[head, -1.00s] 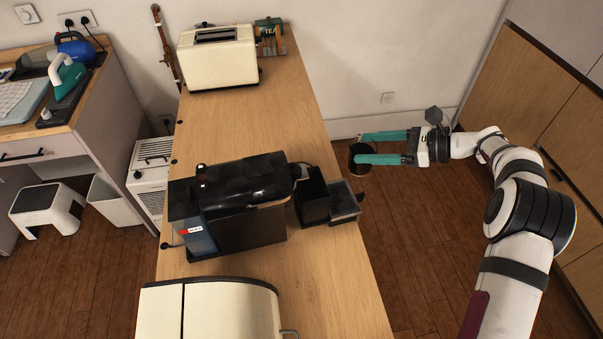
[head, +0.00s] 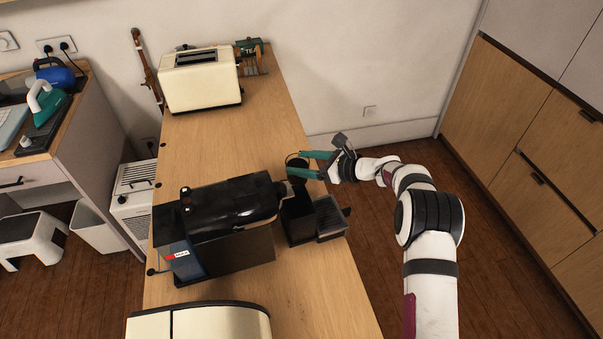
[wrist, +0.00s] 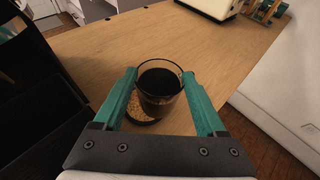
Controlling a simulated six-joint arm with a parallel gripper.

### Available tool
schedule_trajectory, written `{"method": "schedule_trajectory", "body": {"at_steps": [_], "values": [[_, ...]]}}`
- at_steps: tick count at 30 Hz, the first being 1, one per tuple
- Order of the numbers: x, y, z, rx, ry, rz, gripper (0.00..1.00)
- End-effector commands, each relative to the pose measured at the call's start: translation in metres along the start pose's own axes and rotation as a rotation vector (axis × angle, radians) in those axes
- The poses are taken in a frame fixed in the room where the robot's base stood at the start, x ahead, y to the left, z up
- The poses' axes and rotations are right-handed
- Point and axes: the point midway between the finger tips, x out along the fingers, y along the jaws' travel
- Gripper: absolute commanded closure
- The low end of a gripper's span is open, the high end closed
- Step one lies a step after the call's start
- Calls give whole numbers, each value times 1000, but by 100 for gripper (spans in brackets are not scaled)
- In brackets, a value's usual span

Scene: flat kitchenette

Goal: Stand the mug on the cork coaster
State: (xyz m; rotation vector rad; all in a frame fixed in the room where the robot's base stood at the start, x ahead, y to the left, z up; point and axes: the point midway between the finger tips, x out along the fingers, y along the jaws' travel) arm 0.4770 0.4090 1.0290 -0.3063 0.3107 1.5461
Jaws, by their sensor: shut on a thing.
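The mug (head: 296,162) is a clear glass with dark contents, and it also shows in the wrist view (wrist: 159,88). My gripper (head: 299,164) has its teal fingers shut on the mug from both sides, and it holds the mug upright at the tabletop's right side. In the wrist view the speckled cork coaster (wrist: 114,107) shows below the mug, partly hidden by it and by the left finger. The mug is over part of the coaster; I cannot tell whether they touch. The coaster cannot be made out in the head view.
A black coffee machine (head: 225,215) with a drip tray (head: 330,217) stands close in front of the mug. A cream toaster (head: 200,80) stands at the far end. The wooden counter (head: 235,140) between them is clear.

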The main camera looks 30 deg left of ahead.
Motion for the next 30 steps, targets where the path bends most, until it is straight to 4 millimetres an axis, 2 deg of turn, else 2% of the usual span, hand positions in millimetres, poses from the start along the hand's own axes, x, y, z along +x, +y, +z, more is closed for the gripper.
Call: {"method": "schedule_trajectory", "body": {"at_steps": [2,9,20,21,25,30], "values": [[5,0,-2,0,0,0,99],[20,1,-35,1,0,-1,99],[21,0,-40,0,-1,-1,99],[22,1,-40,0,0,0,25],[21,1,-40,-1,0,0,1],[21,1,-40,0,0,0,0]]}}
